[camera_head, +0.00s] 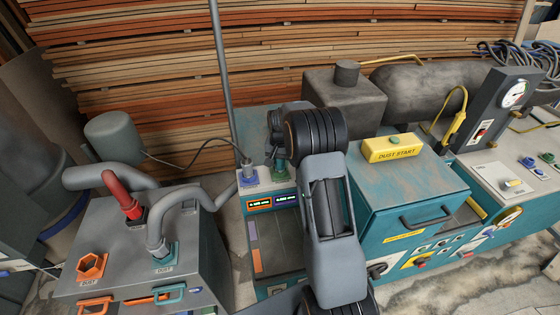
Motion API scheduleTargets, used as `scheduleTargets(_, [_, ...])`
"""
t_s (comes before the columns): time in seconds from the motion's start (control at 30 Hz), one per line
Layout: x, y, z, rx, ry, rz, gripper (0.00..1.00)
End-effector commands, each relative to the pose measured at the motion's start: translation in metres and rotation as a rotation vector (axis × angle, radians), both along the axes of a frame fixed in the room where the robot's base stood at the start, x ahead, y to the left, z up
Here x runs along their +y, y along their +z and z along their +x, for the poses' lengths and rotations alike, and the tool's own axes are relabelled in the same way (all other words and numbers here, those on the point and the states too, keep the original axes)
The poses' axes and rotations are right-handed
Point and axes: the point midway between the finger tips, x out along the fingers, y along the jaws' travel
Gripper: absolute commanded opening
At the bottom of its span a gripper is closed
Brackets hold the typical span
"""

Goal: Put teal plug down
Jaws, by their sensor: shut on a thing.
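The teal plug (279,170) shows as a small dark green-teal piece just below my gripper (280,142). My gripper is shut on it, above the top of the narrow control box with lit displays. My arm and the gripper body hide part of the plug. I cannot tell whether the plug touches the box top. A teal DUST socket (165,254) on the grey cabinet at left has a grey hose end in it.
A grey plug with a blue base (248,176) stands close left of my gripper, with a dark cable. A yellow DUST START box (394,149) stands on the teal machine at right.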

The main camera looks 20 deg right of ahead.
Motion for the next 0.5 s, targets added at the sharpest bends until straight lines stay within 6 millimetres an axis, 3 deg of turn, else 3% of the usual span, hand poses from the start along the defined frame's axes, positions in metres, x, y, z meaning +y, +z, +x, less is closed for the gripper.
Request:
scheduleTargets(0.1, [-0.0001, -0.0017, 0.0001, -0.001, 0.000, -0.001, 0.15])
scheduleTargets(0.13, [0.0000, -0.0014, 0.0000, 0.000, 0.000, 0.000, 0.47])
scheduleTargets(0.37, [0.0001, -0.0010, 0.0000, 0.000, 0.000, 0.000, 0.69])
scheduleTargets(0.5, [0.0003, -0.0009, -0.0001, 0.000, 0.000, 0.000, 0.71])
